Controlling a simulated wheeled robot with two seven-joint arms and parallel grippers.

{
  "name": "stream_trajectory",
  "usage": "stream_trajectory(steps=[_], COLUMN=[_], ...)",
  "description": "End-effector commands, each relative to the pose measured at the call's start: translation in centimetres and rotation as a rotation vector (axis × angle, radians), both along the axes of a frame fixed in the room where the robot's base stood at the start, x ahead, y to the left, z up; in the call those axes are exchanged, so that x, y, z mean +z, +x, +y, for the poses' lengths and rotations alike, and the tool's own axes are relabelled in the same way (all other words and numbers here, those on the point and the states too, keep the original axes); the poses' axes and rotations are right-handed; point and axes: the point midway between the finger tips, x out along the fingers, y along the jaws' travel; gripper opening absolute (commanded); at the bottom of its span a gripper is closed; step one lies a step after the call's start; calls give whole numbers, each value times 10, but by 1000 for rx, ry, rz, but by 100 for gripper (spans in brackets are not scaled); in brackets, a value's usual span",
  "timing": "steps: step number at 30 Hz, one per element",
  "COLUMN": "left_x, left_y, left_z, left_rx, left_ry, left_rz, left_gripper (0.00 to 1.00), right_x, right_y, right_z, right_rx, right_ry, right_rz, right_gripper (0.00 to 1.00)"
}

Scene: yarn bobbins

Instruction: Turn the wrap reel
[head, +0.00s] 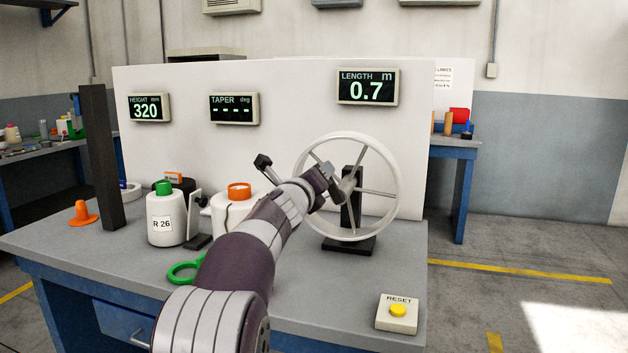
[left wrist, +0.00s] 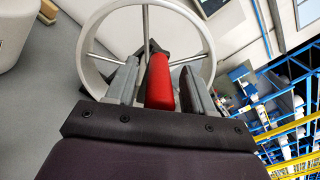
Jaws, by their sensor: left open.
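The wrap reel (head: 392,160) is a pale upright wheel with metal spokes on a black stand (head: 349,245) at the right of the bench. My left gripper (head: 335,180) is at the front of the reel, inside the left part of its rim as seen in the head view. In the left wrist view, a red handle (left wrist: 160,82) stands between the two open fingers of my left gripper (left wrist: 159,74), with the reel rim (left wrist: 90,45) beyond. The handle is hidden behind my gripper in the head view. My right gripper is not in view.
The LENGTH display (head: 367,87) reads 0.7, HEIGHT (head: 150,107) reads 320, and TAPER (head: 234,108) shows dashes. Bobbins, including one marked R 26 (head: 165,222), stand left of my arm. A green ring (head: 183,272) lies nearby. A RESET button box (head: 397,314) sits at the front right.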

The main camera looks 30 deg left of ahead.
Motion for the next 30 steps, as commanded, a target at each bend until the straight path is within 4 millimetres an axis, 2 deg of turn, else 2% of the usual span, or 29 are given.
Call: stream_trajectory(steps=[5, 12, 18, 22, 30], left_x=[-1, -1, -2, -2, -2], left_y=[-24, -81, -115, -122, -122], left_z=[-5, -19, -27, -29, -29], left_rx=[1, 2, 1, -1, -1], left_ry=[2, 1, 1, 0, 0], left_rz=[-3, -2, -1, 1, 0], left_gripper=[53, 53, 53, 53, 53], right_x=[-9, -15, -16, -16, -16], right_y=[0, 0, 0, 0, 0], right_z=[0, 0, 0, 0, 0], right_rx=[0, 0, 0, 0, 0], right_ry=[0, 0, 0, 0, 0], right_rz=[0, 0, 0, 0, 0], right_gripper=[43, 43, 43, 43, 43])
